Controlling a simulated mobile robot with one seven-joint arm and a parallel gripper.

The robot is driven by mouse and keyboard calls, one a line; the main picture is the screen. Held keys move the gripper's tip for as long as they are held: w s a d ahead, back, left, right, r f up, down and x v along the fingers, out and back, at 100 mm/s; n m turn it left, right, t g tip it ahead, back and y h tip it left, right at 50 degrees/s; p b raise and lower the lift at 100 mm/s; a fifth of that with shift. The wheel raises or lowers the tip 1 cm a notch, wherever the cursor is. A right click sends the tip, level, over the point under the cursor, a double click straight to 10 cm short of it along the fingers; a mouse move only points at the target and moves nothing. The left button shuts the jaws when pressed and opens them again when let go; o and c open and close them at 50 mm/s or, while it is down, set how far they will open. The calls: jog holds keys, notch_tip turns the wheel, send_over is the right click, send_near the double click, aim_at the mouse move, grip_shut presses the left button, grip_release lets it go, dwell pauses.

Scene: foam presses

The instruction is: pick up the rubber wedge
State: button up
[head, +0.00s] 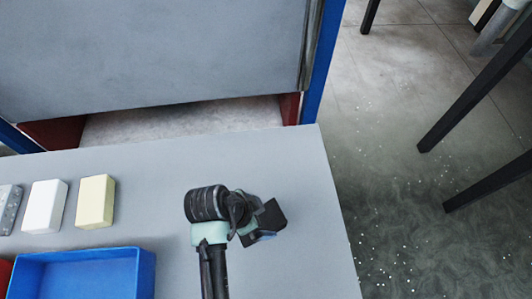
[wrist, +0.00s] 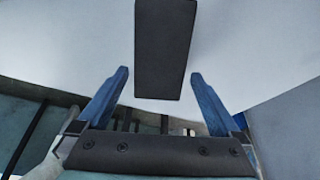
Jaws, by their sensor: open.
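The rubber wedge shows in the wrist view as a dark, near-black block (wrist: 165,48) standing out against the pale grey table top. Its near end lies between the two blue fingers of my gripper (wrist: 160,74), with a visible gap on each side. The fingers are apart and nothing is held. In the head view my gripper (head: 258,236) is low over the table, and a dark shape beside it looks like the wedge (head: 271,214), partly hidden by the wrist.
On the grey table (head: 305,250) stand a cream block (head: 95,202), a white block (head: 44,207) and a grey speckled piece (head: 8,208). A blue bin (head: 80,255) sits at the front left. The press (head: 150,55) rises behind the table. The table's right side is clear up to its edge.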

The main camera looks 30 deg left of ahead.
aim_at(265, 219)
jog(key=x, duration=0.3)
jog(key=shift+d+f, duration=0.1)
jog(key=shift+f, duration=0.25)
jog(key=shift+f, duration=0.25)
dwell(0.4)
jog(key=shift+w, duration=0.1)
jog(key=c, duration=1.4)
